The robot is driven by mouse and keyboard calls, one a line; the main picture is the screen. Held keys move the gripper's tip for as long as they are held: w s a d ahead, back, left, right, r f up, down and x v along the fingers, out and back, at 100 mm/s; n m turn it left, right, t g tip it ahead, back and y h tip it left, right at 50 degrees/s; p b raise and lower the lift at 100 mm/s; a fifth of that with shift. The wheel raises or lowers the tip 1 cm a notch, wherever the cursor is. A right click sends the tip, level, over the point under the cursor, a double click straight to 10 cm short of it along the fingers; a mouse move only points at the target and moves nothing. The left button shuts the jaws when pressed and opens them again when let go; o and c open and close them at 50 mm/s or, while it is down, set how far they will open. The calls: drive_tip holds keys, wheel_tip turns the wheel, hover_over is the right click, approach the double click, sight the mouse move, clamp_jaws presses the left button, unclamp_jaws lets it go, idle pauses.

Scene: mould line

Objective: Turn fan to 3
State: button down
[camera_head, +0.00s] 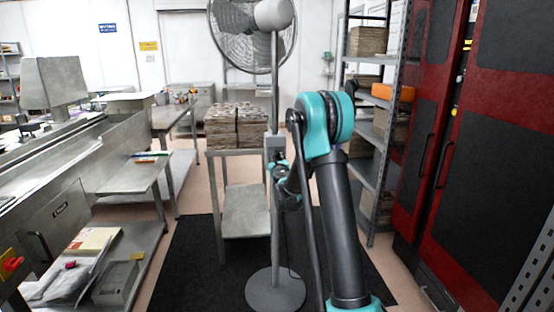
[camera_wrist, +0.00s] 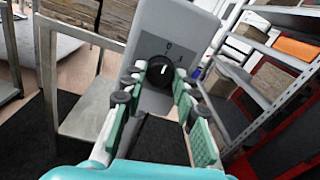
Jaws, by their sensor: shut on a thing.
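A pedestal fan stands ahead, with its caged head (camera_head: 236,40) at the top and a round base (camera_head: 275,291) on the floor. A grey control box (camera_head: 272,146) sits on its pole; it fills the middle of the wrist view (camera_wrist: 185,25). On its dark dial plate is a round black knob (camera_wrist: 160,70) with a white pointer mark, which appears to point roughly upward. A "0" shows above the knob; other marks are too small to read surely. My gripper (camera_wrist: 160,75) has its teal-padded fingers on either side of the knob, shut on it. In the head view my gripper (camera_head: 278,172) is small and partly hidden.
A metal table (camera_head: 225,152) with stacked bundles (camera_head: 237,126) stands just left of the pole. Grey shelving (camera_head: 368,175) and red-black cabinets (camera_head: 480,150) stand at the right. A steel bench (camera_head: 50,175) is at the left. A dark mat (camera_head: 190,270) covers the floor.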

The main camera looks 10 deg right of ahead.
drive_tip(key=m, duration=0.6)
drive_tip(key=shift+m, duration=0.3)
drive_tip(key=m, duration=0.6)
drive_tip(key=shift+d+m+g+y, duration=0.1)
drive_tip(key=shift+m+g+y, duration=0.2)
drive_tip(key=shift+m, duration=0.1)
drive_tip(key=m, duration=0.6)
drive_tip(key=shift+d+y, duration=0.1)
drive_tip(key=shift+y, duration=0.3)
drive_tip(key=m, duration=0.6)
drive_tip(key=shift+f+m, duration=0.1)
drive_tip(key=shift+m, duration=0.2)
drive_tip(key=c, duration=1.2)
unclamp_jaws()
drive_tip(key=shift+o, duration=0.2)
drive_tip(key=shift+s, duration=0.1)
